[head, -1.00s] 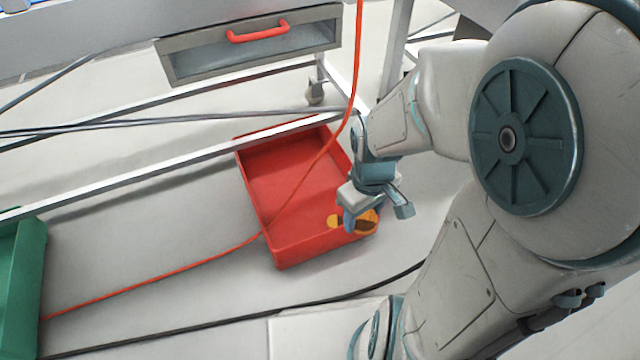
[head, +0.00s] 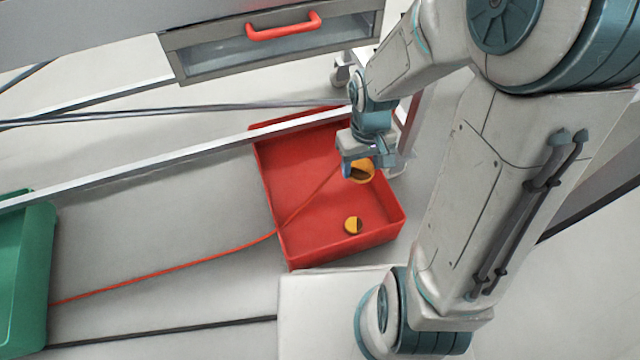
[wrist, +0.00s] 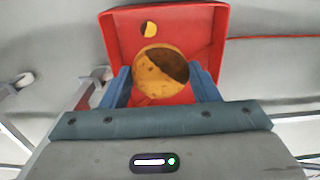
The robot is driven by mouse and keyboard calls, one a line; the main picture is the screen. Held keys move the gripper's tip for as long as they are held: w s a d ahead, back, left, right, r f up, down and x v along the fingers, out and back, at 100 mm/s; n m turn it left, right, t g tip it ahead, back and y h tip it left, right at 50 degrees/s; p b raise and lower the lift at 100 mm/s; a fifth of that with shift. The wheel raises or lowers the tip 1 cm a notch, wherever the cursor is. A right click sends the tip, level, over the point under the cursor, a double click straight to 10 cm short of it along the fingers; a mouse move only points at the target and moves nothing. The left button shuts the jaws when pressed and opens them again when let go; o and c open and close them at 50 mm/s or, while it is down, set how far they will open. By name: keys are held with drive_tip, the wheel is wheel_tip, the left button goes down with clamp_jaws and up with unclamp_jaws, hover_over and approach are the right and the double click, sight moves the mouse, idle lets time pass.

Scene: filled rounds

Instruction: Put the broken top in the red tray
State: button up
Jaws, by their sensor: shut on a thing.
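The red tray (head: 325,205) lies on the floor in the middle of the head view, and at the top of the wrist view (wrist: 110,40). My gripper (head: 368,166) is over the tray's right side, its blue fingers shut on a round orange-yellow top (wrist: 150,85) with a dark brown patch across it. The held top also shows below the fingers in the head view (head: 362,172). I cannot tell whether the dark patch is the break. A smaller yellow-and-dark round piece (head: 353,225) lies on the tray floor near its front right; the wrist view also shows it (wrist: 149,30).
A thin orange cable (head: 170,268) runs across the floor and over the tray. A grey metal rail (head: 150,165) crosses by the tray's far edge. A drawer with a red handle (head: 284,26) is behind. A green bin (head: 30,270) stands at the left.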

drive_tip(key=w+a+f+m+p, duration=0.1)
drive_tip(key=w+a+f+m, duration=0.15)
drive_tip(key=w+f, duration=0.55)
drive_tip(key=w+a+f+m, duration=0.2)
drive_tip(key=w+f+m, duration=0.25)
drive_tip(key=f, duration=0.75)
drive_tip(key=m+b, duration=0.2)
drive_tip(key=b, duration=0.3)
hover_over(321, 237)
drive_tip(key=f, duration=2)
drive_tip(key=shift+w+d, duration=0.25)
drive_tip(key=shift+w, duration=0.1)
drive_tip(key=shift+s+a+f, duration=0.15)
drive_tip(key=shift+s+a, duration=0.05)
drive_tip(key=shift+s, duration=0.1)
drive_tip(key=shift+f+b, duration=1.35)
drive_tip(key=shift+f, duration=0.6)
